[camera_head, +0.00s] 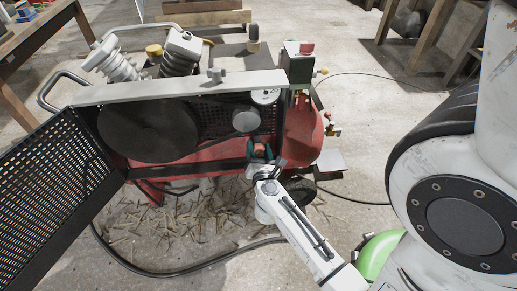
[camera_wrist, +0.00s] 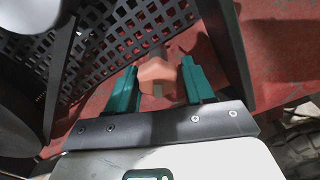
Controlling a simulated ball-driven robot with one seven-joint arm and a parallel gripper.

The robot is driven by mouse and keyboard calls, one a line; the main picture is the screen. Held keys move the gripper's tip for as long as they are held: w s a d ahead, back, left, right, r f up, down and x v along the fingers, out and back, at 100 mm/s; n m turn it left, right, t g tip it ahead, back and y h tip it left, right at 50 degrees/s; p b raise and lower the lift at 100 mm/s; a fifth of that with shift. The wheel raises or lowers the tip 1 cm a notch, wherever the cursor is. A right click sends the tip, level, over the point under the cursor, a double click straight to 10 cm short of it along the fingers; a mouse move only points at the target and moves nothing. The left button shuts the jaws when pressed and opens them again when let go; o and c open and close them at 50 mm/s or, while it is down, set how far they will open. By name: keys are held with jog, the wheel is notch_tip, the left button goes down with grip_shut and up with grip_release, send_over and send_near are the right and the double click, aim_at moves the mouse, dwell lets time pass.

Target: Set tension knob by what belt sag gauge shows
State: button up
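The tension knob (camera_head: 259,149) is a small orange-red knob low on the front of the red compressor. It also shows in the wrist view (camera_wrist: 157,72). My gripper (camera_head: 261,152) has its teal fingers on either side of the knob, one left and one right. In the wrist view my gripper (camera_wrist: 160,85) is spread about the knob's width, with a thin gap seeming to show at the right finger. Firm contact is not visible. A round white dial (camera_head: 265,96) above the knob reads "20"; it looks like the belt sag gauge. The belt itself is not clearly visible.
A black mesh guard (camera_head: 55,190) swings out at the left. A large dark pulley (camera_head: 148,130) and a smaller grey disc (camera_head: 246,120) are beside the knob. Wood shavings (camera_head: 165,225) and a dark hose (camera_head: 190,265) lie on the floor below.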

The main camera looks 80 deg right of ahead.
jog(key=shift+o, duration=0.9)
jog(key=shift+r, duration=0.1)
jog(key=p+v, duration=0.1)
jog(key=v, duration=0.9)
jog(key=shift+s+a, duration=0.15)
jog(key=shift+a, duration=0.2)
